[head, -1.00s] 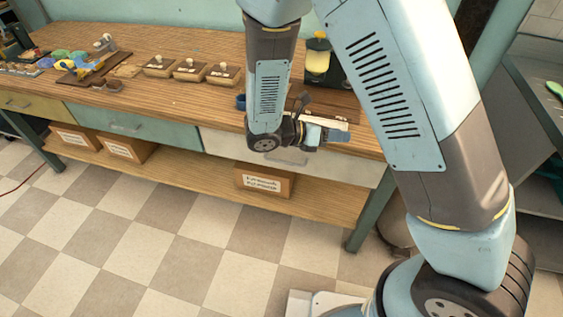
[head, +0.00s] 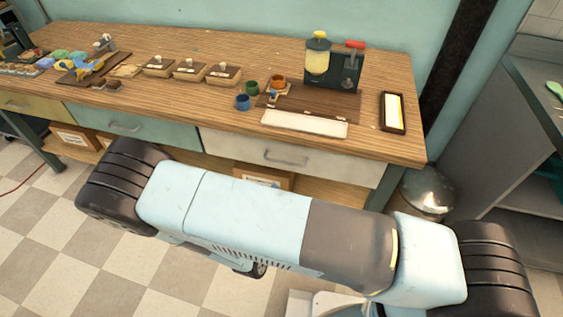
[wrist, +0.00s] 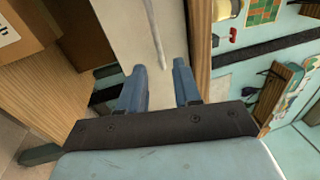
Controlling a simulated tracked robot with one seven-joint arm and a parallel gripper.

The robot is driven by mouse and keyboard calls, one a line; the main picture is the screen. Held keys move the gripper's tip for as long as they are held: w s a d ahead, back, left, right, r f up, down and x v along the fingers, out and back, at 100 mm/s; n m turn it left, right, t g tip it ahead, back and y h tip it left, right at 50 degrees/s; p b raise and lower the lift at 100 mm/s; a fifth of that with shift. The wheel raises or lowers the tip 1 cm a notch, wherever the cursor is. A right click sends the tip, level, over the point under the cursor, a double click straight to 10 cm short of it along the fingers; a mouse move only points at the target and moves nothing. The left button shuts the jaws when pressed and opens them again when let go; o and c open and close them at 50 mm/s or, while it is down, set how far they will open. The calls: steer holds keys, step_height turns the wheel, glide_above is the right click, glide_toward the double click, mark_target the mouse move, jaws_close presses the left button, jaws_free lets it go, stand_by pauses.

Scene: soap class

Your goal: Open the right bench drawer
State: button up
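The right bench drawer (head: 232,147) has a cream-white front with a grey bar handle (head: 286,160). It looks shut, below the bench top's right part. The wrist view shows the pale drawer front (wrist: 125,25) with its handle (wrist: 156,35) running down the picture toward the gap between my fingertips. In the head view my gripper is hidden.
The wooden bench top (head: 180,110) carries a dispenser (head: 317,57), small cups (head: 243,102), a white strip (head: 304,123) and a framed tray (head: 393,112). A teal drawer (head: 150,131) is to the left. A cardboard box (head: 263,177) sits on the shelf below. A metal bin (head: 425,190) stands right.

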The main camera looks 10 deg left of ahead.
mark_target(283, 162)
steer(key=shift+n+y, duration=0.3)
steer(key=shift+n, duration=0.1)
steer(key=w, duration=0.4)
steer(key=w+r, duration=0.1)
steer(key=w, duration=0.8)
steer(key=shift+d+r, duration=0.35)
jaws_close()
